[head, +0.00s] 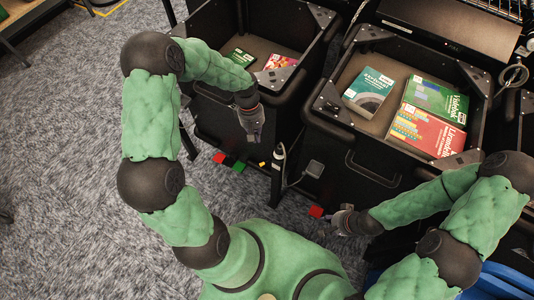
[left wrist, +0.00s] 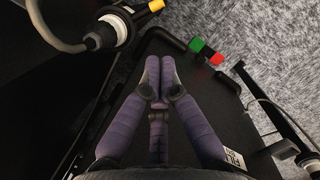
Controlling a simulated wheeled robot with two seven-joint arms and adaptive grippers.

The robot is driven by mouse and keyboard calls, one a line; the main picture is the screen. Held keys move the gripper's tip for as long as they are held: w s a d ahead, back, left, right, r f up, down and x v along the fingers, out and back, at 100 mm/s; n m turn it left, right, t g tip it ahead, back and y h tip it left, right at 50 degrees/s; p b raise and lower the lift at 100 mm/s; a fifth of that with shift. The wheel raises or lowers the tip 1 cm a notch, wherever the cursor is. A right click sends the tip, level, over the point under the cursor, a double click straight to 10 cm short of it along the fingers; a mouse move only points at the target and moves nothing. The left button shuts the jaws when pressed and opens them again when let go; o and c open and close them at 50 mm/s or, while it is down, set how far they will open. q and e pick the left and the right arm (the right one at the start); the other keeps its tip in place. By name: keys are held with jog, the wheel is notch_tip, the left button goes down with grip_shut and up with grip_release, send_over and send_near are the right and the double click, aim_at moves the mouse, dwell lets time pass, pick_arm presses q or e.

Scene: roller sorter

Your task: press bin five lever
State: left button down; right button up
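No lever marked as bin five's can be picked out. Small coloured pieces sit low at the front of the left bin: a red block (head: 219,158), a green block (head: 239,166) and a tiny yellow piece (head: 262,164). A green block (left wrist: 196,45) and a red block (left wrist: 217,59) also show beyond my fingertips in the left wrist view. My left gripper (head: 255,138) hangs in front of the left bin, its fingers (left wrist: 159,66) together and empty, apart from the blocks. My right gripper (head: 326,232) is low, near another red block (head: 316,211); its fingers are too small to judge.
The left black bin (head: 205,60) holds a few books. The right black bin (head: 322,125) holds several. A post with a cable (head: 278,170) stands between them; a yellow-tipped black cylinder (left wrist: 110,30) shows upper left. Carpet (head: 80,150) at left is clear.

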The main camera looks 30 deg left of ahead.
aim_at(266, 162)
dwell(0.3)
pick_arm(q)
jog(key=b+x, duration=0.4)
jog(key=x, duration=0.6)
pick_arm(e)
notch_tip(266, 162, down, 4)
jog(key=shift+r, duration=0.1)
pick_arm(q)
jog(key=shift+s, duration=0.1)
